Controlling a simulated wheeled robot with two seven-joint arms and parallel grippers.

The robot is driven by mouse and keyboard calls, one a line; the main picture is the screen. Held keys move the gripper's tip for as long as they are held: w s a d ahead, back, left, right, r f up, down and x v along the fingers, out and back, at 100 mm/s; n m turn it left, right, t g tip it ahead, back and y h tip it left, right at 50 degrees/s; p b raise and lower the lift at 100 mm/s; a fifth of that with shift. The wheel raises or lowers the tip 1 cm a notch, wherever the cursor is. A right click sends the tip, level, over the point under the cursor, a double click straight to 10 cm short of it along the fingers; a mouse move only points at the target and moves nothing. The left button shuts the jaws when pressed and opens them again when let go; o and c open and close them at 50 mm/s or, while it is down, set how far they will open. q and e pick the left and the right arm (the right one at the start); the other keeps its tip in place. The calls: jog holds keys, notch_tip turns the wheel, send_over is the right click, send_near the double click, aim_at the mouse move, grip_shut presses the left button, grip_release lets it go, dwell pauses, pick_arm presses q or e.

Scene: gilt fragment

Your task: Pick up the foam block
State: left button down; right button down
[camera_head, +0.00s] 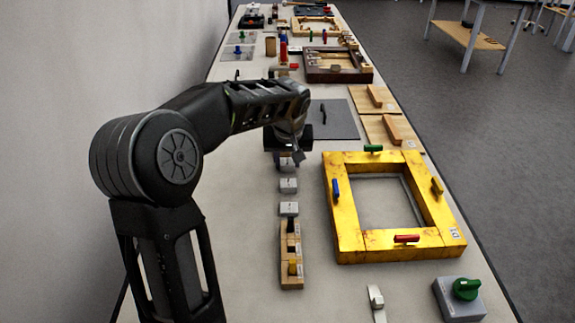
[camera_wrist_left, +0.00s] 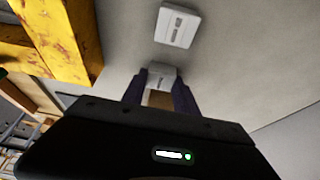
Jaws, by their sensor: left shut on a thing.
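My left gripper (camera_head: 290,155) is low over the table in the head view, at the far end of a row of small grey-white blocks. In the left wrist view its two dark fingers (camera_wrist_left: 160,95) are close around a small tan block (camera_wrist_left: 158,99), mostly hidden by the gripper body. I cannot tell for sure that this is the foam block. A grey-white block (camera_wrist_left: 162,75) shows just beyond the fingertips, and another (camera_wrist_left: 178,26) lies farther off. Whether the tan block touches the table is hidden. My right gripper is not in view.
A yellow frame (camera_head: 342,222) with coloured handles stands right of the row. A wooden strip with pegs (camera_head: 291,270) lies nearer, and a grey box with a green knob (camera_head: 459,300) at front right. A grey mat (camera_head: 335,120) and wooden boards (camera_head: 375,98) lie beyond.

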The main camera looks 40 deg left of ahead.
aim_at(288, 163)
pick_arm(q)
notch_tip(288, 163, up, 10)
jog(key=shift+p, duration=0.3)
dwell(0.4)
dwell(0.5)
